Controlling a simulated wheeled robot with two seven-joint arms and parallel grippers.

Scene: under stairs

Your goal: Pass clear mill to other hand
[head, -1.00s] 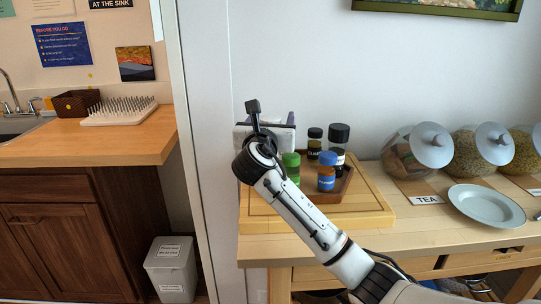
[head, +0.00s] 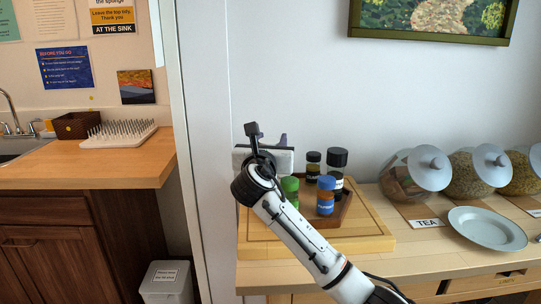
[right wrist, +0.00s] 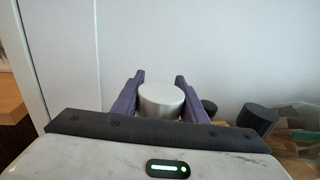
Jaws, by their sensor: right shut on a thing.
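My right gripper (head: 282,142), with purple fingers, is above the back left of the wooden board in the head view, its arm reaching in from the lower right. The right wrist view shows its two purple fingers (right wrist: 160,95) closed around the mill (right wrist: 161,97), of which only a silver round cap shows. The mill's clear body is hidden by my gripper in that view. In the head view my own gripper and wrist hide the mill. My left gripper is in neither view.
A hexagonal wooden tray (head: 335,217) with several jars, including a blue-capped one (head: 326,196) and a green-capped one (head: 290,187), sits on a board (head: 375,230) close to my wrist. Right of it are a plate (head: 487,228) and glass jars (head: 410,172). A wall stands behind.

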